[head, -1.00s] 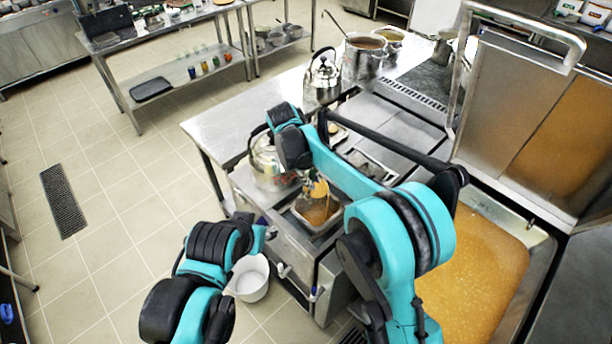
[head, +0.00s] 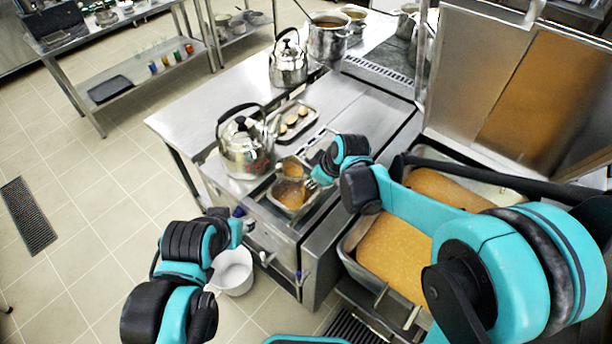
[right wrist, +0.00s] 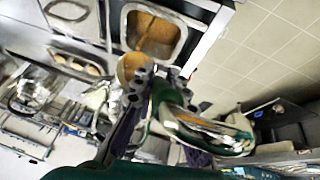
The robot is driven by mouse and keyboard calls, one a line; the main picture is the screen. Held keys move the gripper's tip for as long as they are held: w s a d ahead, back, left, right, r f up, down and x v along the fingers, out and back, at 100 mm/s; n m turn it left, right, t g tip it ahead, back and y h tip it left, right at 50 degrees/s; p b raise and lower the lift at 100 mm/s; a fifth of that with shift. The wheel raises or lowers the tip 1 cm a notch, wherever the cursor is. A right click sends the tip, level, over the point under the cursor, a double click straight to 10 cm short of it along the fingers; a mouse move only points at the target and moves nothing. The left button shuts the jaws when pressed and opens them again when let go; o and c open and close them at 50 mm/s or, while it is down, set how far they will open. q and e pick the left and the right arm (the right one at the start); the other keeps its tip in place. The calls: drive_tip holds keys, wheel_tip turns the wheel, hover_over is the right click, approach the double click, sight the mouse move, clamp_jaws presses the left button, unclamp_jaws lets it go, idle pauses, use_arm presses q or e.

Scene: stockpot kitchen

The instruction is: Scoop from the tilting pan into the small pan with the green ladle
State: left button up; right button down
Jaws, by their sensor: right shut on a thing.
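The tilting pan (head: 352,240), at the right in the head view, holds a wide orange-brown layer, partly hidden by my right arm. The small pan (head: 312,197) sits on the counter and has brown contents; it also shows in the right wrist view (right wrist: 180,47). My right gripper (head: 314,172) is shut on the green ladle (head: 291,168), whose bowl looks brown inside, over or beside the small pan's edge. In the right wrist view the ladle bowl (right wrist: 131,66) is just below the small pan. My left gripper (head: 243,222) is low by the counter front; its fingers are unclear.
A large kettle (head: 245,150) stands close left of the small pan, and a tray of rolls (head: 313,127) lies behind it. Another kettle (head: 288,66) and a stockpot (head: 328,40) stand farther back. A white bucket (head: 233,272) is below my left gripper.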

drive_tip(key=shift+s+d+f+y+b, duration=0.15)
drive_tip(key=shift+d+f+y+b, duration=0.15)
drive_tip(key=shift+d+f, duration=0.2)
drive_tip(key=d+f+t+y+b, duration=0.1)
drive_tip(key=f+y+b, duration=0.2)
drive_tip(key=b, duration=0.5)
drive_tip(key=s+d+f+m+t+y+b, duration=0.1)
drive_tip(key=d+f+t+y+b, duration=0.1)
drive_tip(key=f+b, duration=0.3)
drive_tip(key=s+d+f+t+y+b, duration=0.1)
drive_tip(key=d+f+y+b, duration=0.1)
drive_tip(key=b, duration=0.8)
drive_tip(key=shift+s+d+f+t+y+b, duration=0.1)
drive_tip(key=shift+d+f+t+y+b, duration=0.1)
drive_tip(key=shift+f+y, duration=0.35)
drive_tip(key=shift+s+d+f+t+y+b, duration=0.15)
drive_tip(key=shift+f+t+y, duration=0.1)
drive_tip(key=shift+f, duration=0.6)
drive_tip(key=shift+w+a+f+p, duration=0.1)
drive_tip(key=shift+f+p, duration=0.1)
drive_tip(key=shift+p, duration=0.15)
drive_tip(key=shift+f+m+t+y, duration=0.4)
drive_tip(key=shift+f+t+y, duration=0.05)
drive_tip(key=shift+f+y, duration=0.3)
drive_tip(key=shift+f, duration=0.25)
